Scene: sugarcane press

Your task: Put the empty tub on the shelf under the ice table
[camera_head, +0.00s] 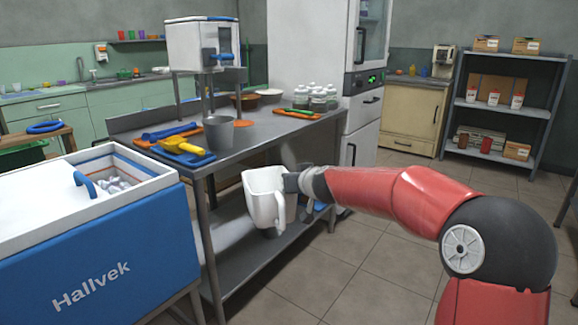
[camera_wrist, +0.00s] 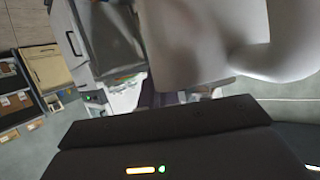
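A white tub (camera_head: 262,198) hangs tilted from my gripper (camera_head: 292,183) in the head view, in front of the steel table (camera_head: 245,135). My gripper appears shut on the tub's right side; the exact contact is hidden. The tub's inside is not clearly seen. It also fills the upper right of the wrist view (camera_wrist: 185,45), close beyond the dark gripper body. Under the steel tabletop is a lower metal shelf (camera_head: 245,252), and the tub is in front of and above it. The visible front part of the shelf is bare; its back is in shadow.
A blue ice chest (camera_head: 110,255) with its ice showing stands left of the table. On the tabletop are a grey cup (camera_head: 218,133), coloured scoops on trays, jars and a white machine (camera_head: 202,45). Table legs bound the shelf. The tiled floor in front is clear.

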